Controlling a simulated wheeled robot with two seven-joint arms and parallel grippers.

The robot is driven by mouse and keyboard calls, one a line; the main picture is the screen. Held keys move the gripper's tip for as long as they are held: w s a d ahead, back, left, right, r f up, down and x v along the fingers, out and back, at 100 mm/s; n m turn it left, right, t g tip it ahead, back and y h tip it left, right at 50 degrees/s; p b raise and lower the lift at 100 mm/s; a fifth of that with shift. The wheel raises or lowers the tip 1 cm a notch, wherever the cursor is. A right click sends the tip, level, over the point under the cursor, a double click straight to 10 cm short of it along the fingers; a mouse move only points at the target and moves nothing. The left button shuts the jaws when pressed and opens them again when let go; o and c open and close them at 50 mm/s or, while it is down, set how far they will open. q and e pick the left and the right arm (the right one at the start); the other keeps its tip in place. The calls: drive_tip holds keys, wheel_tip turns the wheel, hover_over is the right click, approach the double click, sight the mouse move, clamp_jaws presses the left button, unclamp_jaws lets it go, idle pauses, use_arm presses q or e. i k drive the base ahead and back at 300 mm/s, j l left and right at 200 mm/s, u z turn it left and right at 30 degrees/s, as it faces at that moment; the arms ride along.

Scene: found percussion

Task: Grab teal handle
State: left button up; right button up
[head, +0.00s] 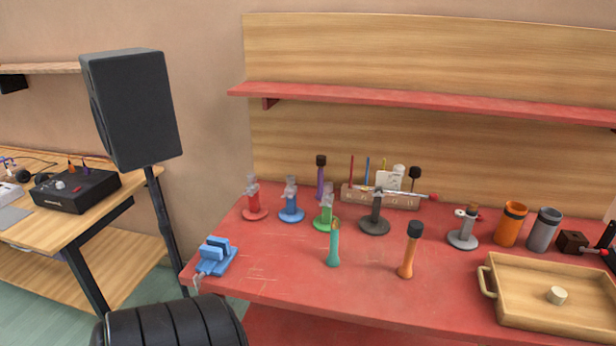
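The teal handle (333,247) stands upright on the red table (280,272), left of the table's middle and near its front edge. Its top end looks brownish and narrow. An orange handle with a black top (409,250) stands to its right, and a green-based holder (325,212) is just behind it. Nothing touches the teal handle that I can see. Neither of my grippers shows in the head view.
A blue clamp-like block (215,256) sits at the table's left front corner. A wooden tray (487,282) fills the right front. Red (254,205), blue (291,205) and dark (375,218) stands are behind. A black speaker (132,108) stands left. Bare tabletop flanks the teal handle.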

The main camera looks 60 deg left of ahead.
sight(332, 261)
drive_tip(key=u, duration=1.65)
